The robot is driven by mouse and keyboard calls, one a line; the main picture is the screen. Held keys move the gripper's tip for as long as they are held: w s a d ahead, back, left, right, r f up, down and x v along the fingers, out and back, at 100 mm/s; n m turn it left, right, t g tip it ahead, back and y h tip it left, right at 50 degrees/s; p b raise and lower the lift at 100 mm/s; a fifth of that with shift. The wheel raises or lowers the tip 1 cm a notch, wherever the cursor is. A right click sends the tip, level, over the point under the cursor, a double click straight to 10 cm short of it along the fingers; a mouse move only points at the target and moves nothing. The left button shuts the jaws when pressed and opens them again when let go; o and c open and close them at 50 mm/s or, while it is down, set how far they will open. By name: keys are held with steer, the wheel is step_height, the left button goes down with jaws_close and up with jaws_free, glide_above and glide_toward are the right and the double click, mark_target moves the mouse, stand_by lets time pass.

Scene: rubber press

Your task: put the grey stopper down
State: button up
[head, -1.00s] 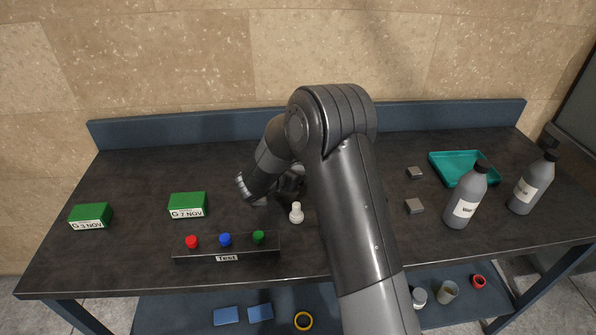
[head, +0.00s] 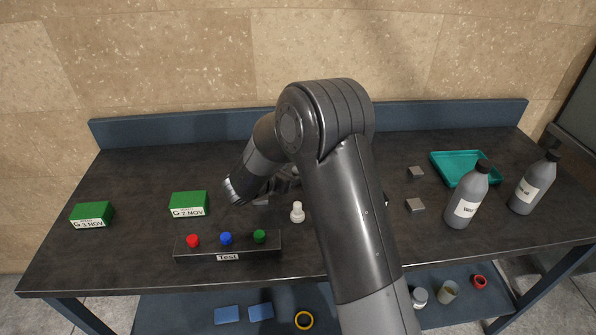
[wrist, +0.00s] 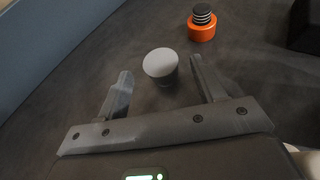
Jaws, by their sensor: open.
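The grey stopper (wrist: 160,64) has a round light-grey top and a darker lower part. In the wrist view it stands on the dark bench top, between and slightly beyond my fingertips. My gripper (wrist: 161,82) is open, with one finger on each side of the stopper and visible gaps to both. Nothing is held between the fingers. In the head view my arm hides the stopper, and the gripper is mostly hidden too.
An orange base with a black ribbed top (wrist: 202,24) stands beyond the stopper. A white bottle-shaped piece (head: 297,213) stands near my arm.

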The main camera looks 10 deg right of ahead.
steer(key=v, duration=0.7)
steer(key=shift+s+a+r, duration=0.15)
steer(key=shift+s+a, duration=0.1)
steer(key=shift+d+r, duration=0.1)
steer(key=s+d+r+m+g+y, duration=0.25)
steer(key=s+d+r+m, duration=0.25)
steer(key=s+r+m, duration=0.3)
steer(key=s+d+r+m+g+y, duration=0.1)
steer(key=s+d+r+m+y, duration=0.2)
steer(key=s+d+r+m, duration=0.45)
steer(key=s+d+m+y, duration=0.2)
steer(key=s+m+y, duration=0.2)
steer(key=s+m, duration=0.7)
steer(key=s, duration=0.5)
steer(key=shift+s+r, duration=0.2)
steer(key=shift+s, duration=0.1)
